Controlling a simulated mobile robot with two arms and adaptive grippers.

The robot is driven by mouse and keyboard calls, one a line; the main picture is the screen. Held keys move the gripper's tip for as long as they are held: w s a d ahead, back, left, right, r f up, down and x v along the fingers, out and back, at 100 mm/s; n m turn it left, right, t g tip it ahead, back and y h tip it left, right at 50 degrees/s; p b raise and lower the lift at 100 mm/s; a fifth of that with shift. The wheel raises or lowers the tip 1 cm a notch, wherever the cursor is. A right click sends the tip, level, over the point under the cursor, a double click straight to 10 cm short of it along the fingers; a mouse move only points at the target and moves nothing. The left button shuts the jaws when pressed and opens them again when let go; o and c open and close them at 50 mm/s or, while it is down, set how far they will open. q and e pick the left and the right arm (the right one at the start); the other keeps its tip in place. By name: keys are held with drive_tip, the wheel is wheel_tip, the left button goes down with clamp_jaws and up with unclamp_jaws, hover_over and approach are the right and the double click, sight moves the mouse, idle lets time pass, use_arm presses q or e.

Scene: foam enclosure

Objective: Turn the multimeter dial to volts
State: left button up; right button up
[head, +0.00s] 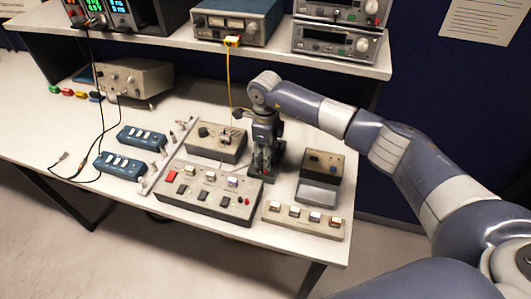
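No object is clearly readable as the multimeter. A grey box with a dark round knob (203,131) on its top panel (217,146) stands mid-bench and may be it. The dial markings are too small to read. My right gripper (262,170) points down just right of this box, over the bench between it and a dark box. Its fingers are small and dark, and I cannot tell whether they are open or touch anything. The gripper and wrist hide part of the bench behind them. My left gripper is not in view.
A switch panel (208,192) lies in front, with a narrow button strip (304,220) to its right. The dark box (322,163) stands right of the gripper. A yellow cable (229,80) hangs from the shelf. Blue switch boxes (142,138) and black leads lie left.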

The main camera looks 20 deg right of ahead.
clamp_jaws()
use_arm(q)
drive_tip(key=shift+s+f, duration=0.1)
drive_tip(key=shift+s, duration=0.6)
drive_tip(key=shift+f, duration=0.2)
use_arm(e)
drive_tip(key=shift+m, duration=0.3)
drive_tip(key=m+b, duration=0.2)
drive_tip(key=m, duration=0.1)
drive_tip(key=shift+m, duration=0.3)
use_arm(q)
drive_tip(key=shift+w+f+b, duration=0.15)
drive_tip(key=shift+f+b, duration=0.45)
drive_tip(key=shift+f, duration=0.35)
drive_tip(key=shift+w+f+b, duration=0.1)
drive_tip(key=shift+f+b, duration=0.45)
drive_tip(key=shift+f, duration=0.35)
use_arm(e)
drive_tip(key=shift+r+m, duration=0.1)
drive_tip(key=shift+m, duration=2.1)
